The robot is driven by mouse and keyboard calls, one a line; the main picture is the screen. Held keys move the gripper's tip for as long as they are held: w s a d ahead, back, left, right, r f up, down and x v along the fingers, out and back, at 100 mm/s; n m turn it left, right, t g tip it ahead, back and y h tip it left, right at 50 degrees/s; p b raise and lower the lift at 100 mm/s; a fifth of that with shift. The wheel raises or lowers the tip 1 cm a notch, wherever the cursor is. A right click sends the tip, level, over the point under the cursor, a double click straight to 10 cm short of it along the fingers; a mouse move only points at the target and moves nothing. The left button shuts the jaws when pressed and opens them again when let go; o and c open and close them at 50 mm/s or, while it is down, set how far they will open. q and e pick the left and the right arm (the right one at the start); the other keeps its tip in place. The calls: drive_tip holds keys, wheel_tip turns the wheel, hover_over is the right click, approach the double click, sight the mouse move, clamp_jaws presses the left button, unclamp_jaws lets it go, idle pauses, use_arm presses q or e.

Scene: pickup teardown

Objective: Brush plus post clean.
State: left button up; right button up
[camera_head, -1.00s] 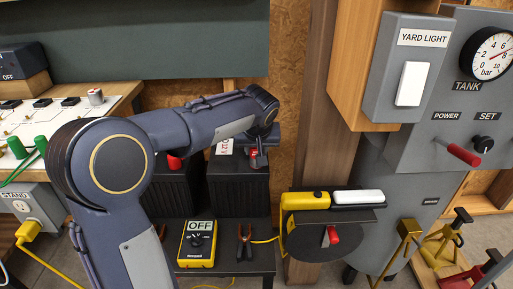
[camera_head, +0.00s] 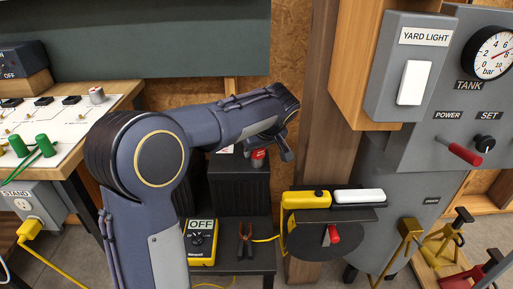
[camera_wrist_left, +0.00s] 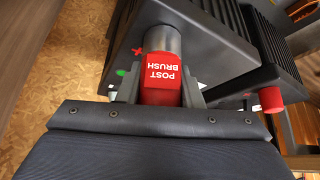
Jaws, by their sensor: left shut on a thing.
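My left gripper (camera_wrist_left: 160,92) is shut on the red post brush (camera_wrist_left: 160,78), which reads "POST BRUSH" in the wrist view. The red of the brush also shows at the gripper in the head view (camera_head: 258,158). The brush's grey cylindrical end (camera_wrist_left: 158,40) is at the top of a black ribbed battery (camera_wrist_left: 222,45), beside a red plus mark (camera_wrist_left: 138,50). The plus post itself is not visible; I cannot tell whether the cylinder sits around it. A green mark shows near the left finger. My right gripper is out of view.
A second battery in the wrist view has a red cap (camera_wrist_left: 270,98). A yellow meter (camera_head: 202,242) and a dark clamp (camera_head: 245,240) lie on the low stand. A wooden post (camera_head: 312,120) with a shelf (camera_head: 330,217) stands close to the right.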

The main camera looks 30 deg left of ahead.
use_arm(q)
drive_tip(key=shift+m+t, duration=0.4)
drive_tip(key=shift+m, duration=0.3)
drive_tip(key=m+t+h, duration=0.1)
drive_tip(key=m, duration=0.2)
drive_tip(key=shift+r+h, duration=0.15)
drive_tip(key=shift+h, duration=0.15)
drive_tip(key=m+h+p, duration=0.1)
drive_tip(key=m, duration=0.1)
drive_tip(key=m+p, duration=0.1)
drive_tip(key=m, duration=0.1)
drive_tip(key=shift+w+d+r+t+h, duration=0.1)
drive_tip(key=shift+d+t+h, duration=0.1)
drive_tip(key=shift+t+h, duration=0.2)
drive_tip(key=shift+m+h+p, duration=0.3)
drive_tip(key=shift+m+p, duration=0.2)
drive_tip(key=shift+w+d+m, duration=0.1)
drive_tip(key=shift+m, duration=0.3)
